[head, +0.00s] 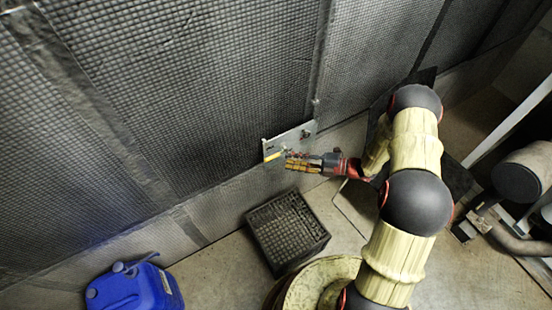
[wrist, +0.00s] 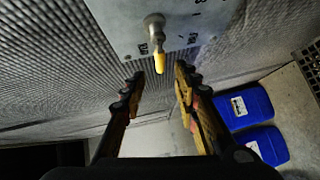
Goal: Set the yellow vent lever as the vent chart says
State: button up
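The yellow vent lever (wrist: 159,62) sits on a pivot on a pale metal plate (wrist: 110,22) in the wrist view. Its yellow tip points toward my gripper, between small dark marks on the plate that are too blurred to read. In the head view the yellow lever (head: 274,155) shows at the left end of the wall plate (head: 297,138). My gripper (wrist: 158,78) is open, its two fingers apart on either side of the lever's tip, with no clear contact. It also shows in the head view (head: 290,162), close by the plate. I cannot make out a vent chart.
A blue jerrycan (head: 135,288) stands at the lower left, and a black crate (head: 287,232) stands on the floor below the plate. Two blue containers (wrist: 245,107) show at the right of the wrist view. Dark pipework (head: 520,175) is at the right. Textured padding covers the wall.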

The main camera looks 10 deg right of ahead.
aim_at(276, 155)
jog(key=r+b+x, duration=0.1)
jog(key=x, duration=0.5)
jog(key=shift+a+f+b, duration=0.25)
jog(key=shift+f+b, duration=0.15)
jog(key=shift+f, duration=0.15)
jog(key=shift+w, duration=0.1)
jog(key=shift+c, duration=0.9)
grip_shut()
